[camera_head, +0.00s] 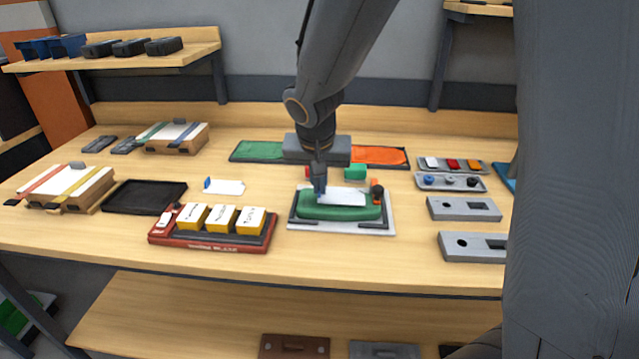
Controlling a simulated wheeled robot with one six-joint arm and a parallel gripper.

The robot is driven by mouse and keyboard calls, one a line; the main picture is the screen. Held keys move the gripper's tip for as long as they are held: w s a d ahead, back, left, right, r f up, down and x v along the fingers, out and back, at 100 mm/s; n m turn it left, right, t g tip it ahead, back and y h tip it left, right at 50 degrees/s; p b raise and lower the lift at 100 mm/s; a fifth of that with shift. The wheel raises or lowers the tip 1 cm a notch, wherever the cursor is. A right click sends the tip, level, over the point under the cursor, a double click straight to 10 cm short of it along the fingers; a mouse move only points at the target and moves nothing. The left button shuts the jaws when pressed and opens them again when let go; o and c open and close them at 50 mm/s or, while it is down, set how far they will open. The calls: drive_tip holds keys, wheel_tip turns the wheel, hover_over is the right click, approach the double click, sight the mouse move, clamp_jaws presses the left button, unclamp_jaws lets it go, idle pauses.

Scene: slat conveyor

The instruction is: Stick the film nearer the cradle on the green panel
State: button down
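The green panel (335,212) lies in a grey cradle (375,228) near the middle of the bench. A white film (348,198) is over the back part of the green panel; I cannot tell whether it touches the panel. My gripper (320,188) is at the left end of this film, fingers pointing down, and appears shut on its blue tab. Another white film (228,187) with a blue tab lies flat on the bench to the left, apart from the cradle.
A red tray with yellow boxes (222,219) stands left of the cradle. A black tray (145,196) is farther left. Green (258,151) and orange (380,156) trays lie behind my gripper. Grey blocks (463,208) and small-part trays (450,182) stand at right.

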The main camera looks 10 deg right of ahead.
drive_tip(key=shift+f+b, duration=0.55)
drive_tip(key=shift+b, duration=0.45)
idle(1.4)
drive_tip(key=c, duration=1.9)
unclamp_jaws()
drive_tip(key=shift+r, duration=0.1)
